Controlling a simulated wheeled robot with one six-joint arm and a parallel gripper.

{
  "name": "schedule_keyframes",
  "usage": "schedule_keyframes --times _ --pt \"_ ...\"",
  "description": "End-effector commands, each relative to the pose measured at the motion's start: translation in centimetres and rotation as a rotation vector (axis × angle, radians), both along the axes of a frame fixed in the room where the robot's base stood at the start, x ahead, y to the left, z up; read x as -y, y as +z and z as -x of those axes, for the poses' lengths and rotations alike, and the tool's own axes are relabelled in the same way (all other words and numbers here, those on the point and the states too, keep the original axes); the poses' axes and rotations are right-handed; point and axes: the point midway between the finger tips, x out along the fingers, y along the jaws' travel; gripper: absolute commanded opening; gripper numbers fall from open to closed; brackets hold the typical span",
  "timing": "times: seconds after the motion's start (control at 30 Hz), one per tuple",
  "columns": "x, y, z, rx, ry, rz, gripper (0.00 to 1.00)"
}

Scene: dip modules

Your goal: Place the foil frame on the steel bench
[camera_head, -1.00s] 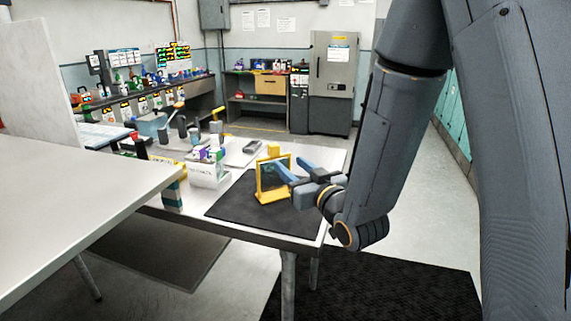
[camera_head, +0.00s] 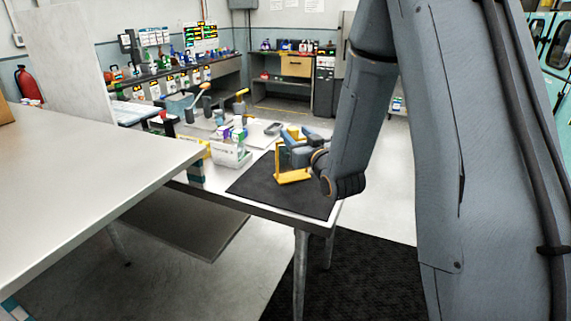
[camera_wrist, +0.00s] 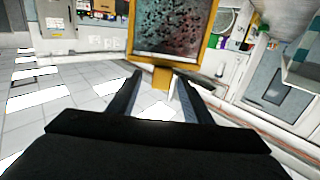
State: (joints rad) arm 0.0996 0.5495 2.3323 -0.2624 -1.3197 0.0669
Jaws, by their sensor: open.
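The foil frame (camera_wrist: 216,35), a yellow frame around a dark speckled panel, fills the top of the wrist view. Its yellow tab (camera_wrist: 162,77) lies between or just beyond my open fingertips; contact is not clear. In the head view yellow framework (camera_head: 292,177) stands on the black mat, its upper part partly hidden by my gripper. My gripper (camera_head: 297,138) is open at its upper end and also shows in the wrist view (camera_wrist: 159,79). A pale grey bench top (camera_head: 85,160) fills the left; I cannot tell whether it is the steel bench.
The black mat (camera_head: 255,185) covers the right front of a white table. A white box (camera_head: 230,155) with small bottles stands left of the frame, with tools behind it. The pale bench top is mostly bare. A dark floor mat (camera_head: 375,280) lies at the lower right.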

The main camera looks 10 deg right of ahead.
Motion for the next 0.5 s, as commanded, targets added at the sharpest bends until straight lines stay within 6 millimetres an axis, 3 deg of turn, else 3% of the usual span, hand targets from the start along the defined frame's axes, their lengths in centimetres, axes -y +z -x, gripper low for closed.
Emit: schedule_keyframes --times 0.5 --pt "-0.9 0.2 -5.8 0.001 0.005 0.000 0.45"
